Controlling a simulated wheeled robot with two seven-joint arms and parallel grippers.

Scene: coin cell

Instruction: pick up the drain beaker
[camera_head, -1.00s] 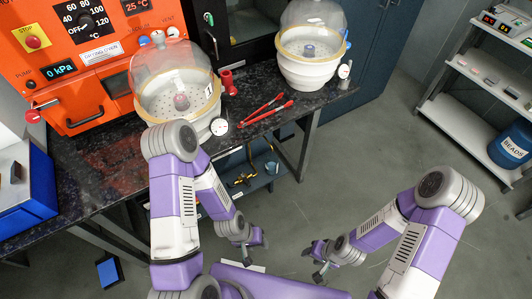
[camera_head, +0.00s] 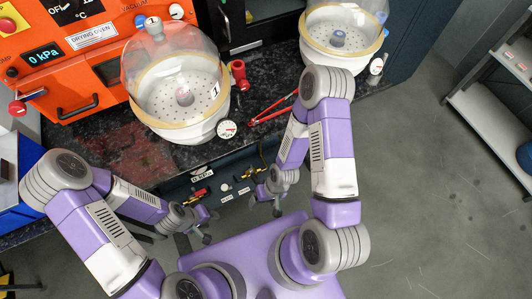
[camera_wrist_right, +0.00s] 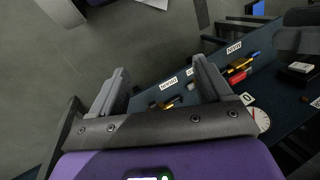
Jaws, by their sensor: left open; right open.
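I cannot make out a drain beaker in either view. My left gripper (camera_head: 202,226) is open and empty, low in front of the dark counter. My right gripper (camera_head: 268,199) is also low in front of the counter, to the right of the left one. In the right wrist view the right gripper (camera_wrist_right: 160,85) shows two parted fingers with nothing between them, above the grey floor and near a dark shelf with labelled tools.
The dark counter (camera_head: 105,160) holds two domed white desiccators (camera_head: 185,125) (camera_head: 342,58), a red fitting (camera_head: 239,74), a dial gauge (camera_head: 227,129) and red tongs (camera_head: 272,111). An orange drying oven (camera_head: 60,85) stands at left. The floor at right (camera_head: 430,180) is open.

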